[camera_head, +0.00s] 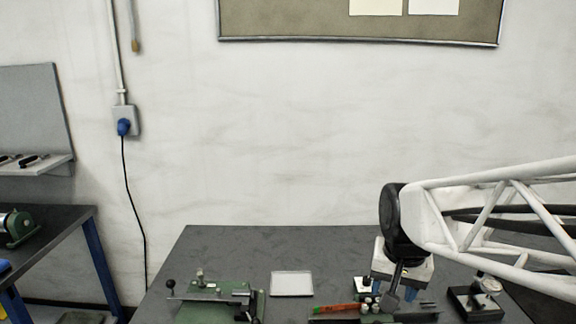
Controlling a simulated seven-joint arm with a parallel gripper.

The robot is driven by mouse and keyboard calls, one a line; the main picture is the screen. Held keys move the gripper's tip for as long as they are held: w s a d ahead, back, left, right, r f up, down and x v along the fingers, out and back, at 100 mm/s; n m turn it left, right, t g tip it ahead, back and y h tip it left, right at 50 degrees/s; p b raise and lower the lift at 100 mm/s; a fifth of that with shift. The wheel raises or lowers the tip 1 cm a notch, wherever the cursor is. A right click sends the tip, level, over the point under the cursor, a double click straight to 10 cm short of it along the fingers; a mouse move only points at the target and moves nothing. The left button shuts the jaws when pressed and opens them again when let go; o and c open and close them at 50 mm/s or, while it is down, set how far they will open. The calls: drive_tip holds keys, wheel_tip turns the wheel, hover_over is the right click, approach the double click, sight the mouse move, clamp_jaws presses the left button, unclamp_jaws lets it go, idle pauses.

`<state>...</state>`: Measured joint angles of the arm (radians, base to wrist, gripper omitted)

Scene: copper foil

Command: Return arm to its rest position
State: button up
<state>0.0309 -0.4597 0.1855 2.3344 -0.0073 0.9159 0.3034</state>
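My arm, a white lattice frame, reaches in from the right edge over the dark table (220,243). Its black joint and white hand block hang above the table's right half. My gripper (392,299) points down, its dark fingers low over or beside a small group of things at the front. I cannot tell whether the fingers are apart, shut or touching anything.
Near the fingers lie an orange-red handled tool (335,309) and small bottle-like pieces. A dark-based stand (474,300) is to the right. A pale square plate (291,284) and a green machine (213,298) stand left. The table's back left is clear; a wall rises behind.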

drive_tip(key=s+a+n, duration=0.1)
drive_tip(key=s+n, duration=0.2)
drive_tip(key=s, duration=0.8)
drive_tip(key=shift+s+n+t, duration=0.15)
drive_tip(key=shift+n+t, duration=0.15)
drive_tip(key=shift+t, duration=0.1)
